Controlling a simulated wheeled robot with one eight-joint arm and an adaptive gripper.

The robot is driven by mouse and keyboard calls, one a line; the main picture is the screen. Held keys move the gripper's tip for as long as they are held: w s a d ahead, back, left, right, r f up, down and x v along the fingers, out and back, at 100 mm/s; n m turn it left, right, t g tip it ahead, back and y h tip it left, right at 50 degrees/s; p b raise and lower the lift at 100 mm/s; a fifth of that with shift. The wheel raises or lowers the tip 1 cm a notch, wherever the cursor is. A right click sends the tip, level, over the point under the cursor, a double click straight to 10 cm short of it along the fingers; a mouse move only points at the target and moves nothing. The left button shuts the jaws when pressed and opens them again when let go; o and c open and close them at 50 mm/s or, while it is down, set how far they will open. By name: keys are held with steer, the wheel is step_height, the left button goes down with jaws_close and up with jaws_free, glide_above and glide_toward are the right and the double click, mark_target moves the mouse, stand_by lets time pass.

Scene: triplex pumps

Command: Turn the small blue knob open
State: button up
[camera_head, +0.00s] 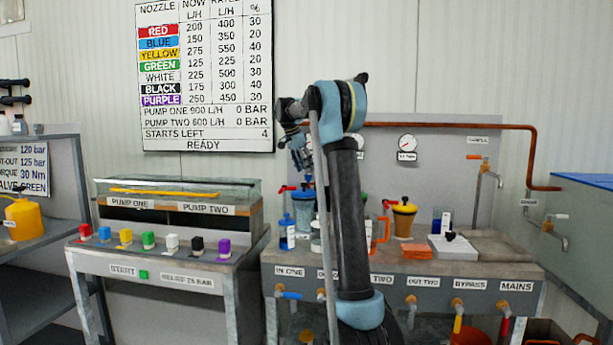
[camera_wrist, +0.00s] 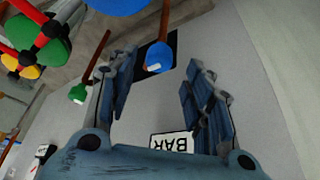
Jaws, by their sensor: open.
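In the wrist view, a small blue knob (camera_wrist: 157,57) on a thin copper-coloured stem shows beyond the fingertips, between the two fingers in the picture. A dark patch lies behind it. My gripper (camera_wrist: 162,72) is open and empty. I see no contact with the knob; the distance is hard to judge. In the head view, my gripper (camera_head: 300,152) is raised in front of the back panel, left of my upright arm. I cannot make out the small blue knob there; my arm covers part of the panel.
A small green knob (camera_wrist: 78,92) on a similar stem is near the left finger. Red-handled parts (camera_wrist: 40,35) are at upper left. The panel has gauges (camera_head: 408,142) and a copper pipe (camera_head: 500,127). Bottles, including a blue one (camera_head: 287,232), stand on the bench (camera_head: 320,262) below.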

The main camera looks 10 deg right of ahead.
steer(key=v, duration=0.8)
steer(key=shift+a+r, duration=0.1)
